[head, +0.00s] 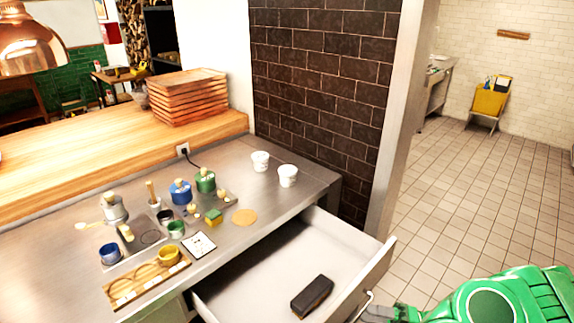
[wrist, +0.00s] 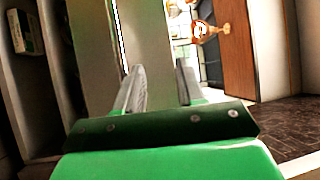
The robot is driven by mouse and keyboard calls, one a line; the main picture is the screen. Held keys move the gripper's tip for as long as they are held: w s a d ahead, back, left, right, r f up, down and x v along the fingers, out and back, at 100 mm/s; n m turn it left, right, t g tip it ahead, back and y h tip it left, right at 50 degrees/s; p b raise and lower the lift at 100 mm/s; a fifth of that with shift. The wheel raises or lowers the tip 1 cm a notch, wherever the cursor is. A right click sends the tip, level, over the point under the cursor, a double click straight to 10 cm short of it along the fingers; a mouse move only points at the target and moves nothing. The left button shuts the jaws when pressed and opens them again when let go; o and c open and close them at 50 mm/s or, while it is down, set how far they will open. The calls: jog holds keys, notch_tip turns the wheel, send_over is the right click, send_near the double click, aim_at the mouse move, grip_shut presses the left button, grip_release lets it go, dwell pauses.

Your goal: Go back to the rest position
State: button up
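My gripper (head: 378,312) is at the bottom right of the head view, at the end of my green arm, just beside the handle (head: 364,302) of an open drawer (head: 345,283). In the wrist view my gripper (wrist: 162,88) shows two grey fingers standing apart, with nothing visibly held between them. A light flat panel (wrist: 95,45) lies beyond the fingers. I cannot tell in the head view whether the fingers touch the handle.
A black block (head: 312,296) lies in the drawer. The steel counter (head: 225,255) holds several cups, pots and a wooden tray (head: 120,297). A brick wall (head: 325,90) stands behind. Tiled floor (head: 480,210) is open on the right, with a yellow bin (head: 490,101) far back.

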jog(key=s+a+r+n+g+h, duration=0.3)
jog(key=a+r+g+h, duration=0.15)
jog(key=a+r, duration=0.4)
jog(key=s+a+r+n+g+h, duration=0.3)
jog(key=a+r+g, duration=0.3)
jog(key=r, duration=0.6)
jog(key=s+d+r+m+t+h, duration=0.2)
jog(key=s+h, duration=0.4)
jog(key=s, duration=0.3)
jog(key=s+d+r+m+t+h, duration=0.2)
jog(key=s+r+h, duration=0.3)
jog(key=s, duration=0.4)
jog(key=shift+s+d+r+m+t+h, duration=0.2)
jog(key=shift+s+d+m+t+h, duration=0.25)
jog(key=shift+d, duration=0.2)
jog(key=shift+w+d, duration=0.15)
jog(key=shift+w, duration=0.1)
